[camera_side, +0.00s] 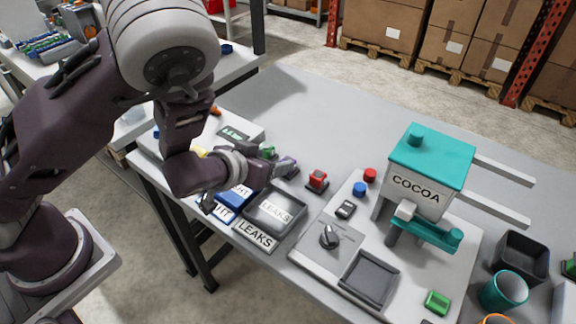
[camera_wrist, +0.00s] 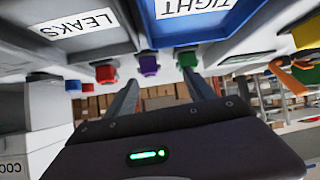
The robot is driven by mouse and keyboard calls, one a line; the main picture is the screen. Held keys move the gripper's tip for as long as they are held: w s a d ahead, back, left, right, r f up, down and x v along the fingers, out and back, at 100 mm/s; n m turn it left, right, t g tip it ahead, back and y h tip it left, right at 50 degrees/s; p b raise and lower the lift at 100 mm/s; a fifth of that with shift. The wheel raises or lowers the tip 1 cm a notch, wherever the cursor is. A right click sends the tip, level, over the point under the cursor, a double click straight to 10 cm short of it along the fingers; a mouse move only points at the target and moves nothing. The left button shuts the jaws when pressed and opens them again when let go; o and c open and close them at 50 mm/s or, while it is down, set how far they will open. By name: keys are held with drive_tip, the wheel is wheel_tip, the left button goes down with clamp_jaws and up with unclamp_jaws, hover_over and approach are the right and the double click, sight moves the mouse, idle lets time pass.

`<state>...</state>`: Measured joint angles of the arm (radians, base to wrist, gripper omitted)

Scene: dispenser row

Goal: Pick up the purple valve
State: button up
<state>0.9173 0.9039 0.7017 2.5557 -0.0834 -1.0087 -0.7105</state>
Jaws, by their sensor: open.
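The purple valve (camera_wrist: 148,66) shows in the wrist view, hanging downward because that view is turned over. It lies ahead of my gripper (camera_wrist: 162,80), roughly between the two fingertips and slightly left of the middle. My fingers are apart with nothing between them that I can see being held. In the side view my gripper (camera_side: 285,166) is low over the table between the red and green valves. The purple valve cannot be told apart clearly from the fingers there.
A red valve (camera_wrist: 105,72) and a green valve (camera_wrist: 187,58) flank the purple one closely. A grey LEAKS tray (camera_side: 291,222) and blue TIGHT tray (camera_wrist: 215,25) are close by. The cocoa dispenser (camera_side: 420,165) stands to the right. The table's back is clear.

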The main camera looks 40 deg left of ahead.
drive_tip(key=shift+w+d+f+m+t+h, duration=0.15)
drive_tip(key=shift+d+f+m+t+h, duration=0.25)
drive_tip(key=shift+d+m, duration=0.25)
drive_tip(key=shift+x, duration=0.85)
drive_tip(key=shift+w+f, duration=0.2)
drive_tip(key=shift+w, duration=0.05)
drive_tip(key=shift+x, duration=1.35)
clamp_jaws()
